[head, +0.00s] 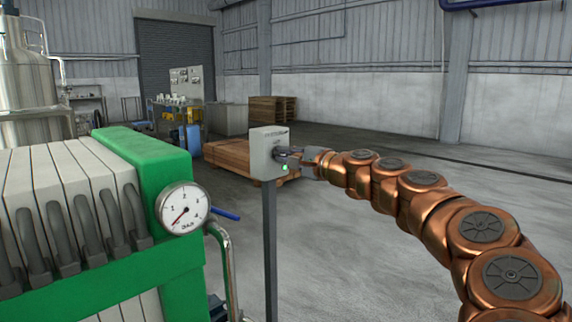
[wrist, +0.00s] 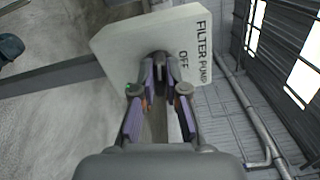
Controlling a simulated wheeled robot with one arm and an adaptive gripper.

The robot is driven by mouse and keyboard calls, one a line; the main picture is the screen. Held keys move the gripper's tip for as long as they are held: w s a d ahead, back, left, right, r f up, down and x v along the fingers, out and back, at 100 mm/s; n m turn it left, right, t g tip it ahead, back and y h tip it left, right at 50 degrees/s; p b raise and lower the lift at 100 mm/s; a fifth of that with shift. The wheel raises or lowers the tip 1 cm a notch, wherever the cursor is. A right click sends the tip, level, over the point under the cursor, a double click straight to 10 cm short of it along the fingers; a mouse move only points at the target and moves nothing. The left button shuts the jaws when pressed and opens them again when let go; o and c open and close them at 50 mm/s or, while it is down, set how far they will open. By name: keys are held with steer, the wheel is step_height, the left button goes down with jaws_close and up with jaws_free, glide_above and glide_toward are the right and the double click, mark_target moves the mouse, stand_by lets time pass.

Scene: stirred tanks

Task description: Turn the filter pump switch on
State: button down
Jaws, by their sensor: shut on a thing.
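The filter pump switch box (head: 266,143) is a pale grey box on a dark post (head: 270,240) in the head view. In the wrist view the box (wrist: 120,45) carries the words "FILTER PUMP" and "OFF". My gripper (head: 290,153) is at the front of the box. In the wrist view my gripper (wrist: 160,80) has its fingers closed around the dark switch knob (wrist: 160,58). The fingers partly hide the knob, so its exact angle is hard to tell.
A green filter press (head: 150,165) with a round gauge (head: 183,208) stands close on the left. A blue-handled valve (head: 225,214) sits between it and the post. Wooden pallets (head: 245,160) lie behind the box. The floor to the right is clear.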

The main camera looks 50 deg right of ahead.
steer(key=shift+f+n+b, duration=0.1)
steer(key=shift+n+b, duration=0.55)
steer(key=shift+n, duration=0.45)
steer(key=c, duration=1.2)
jaws_free()
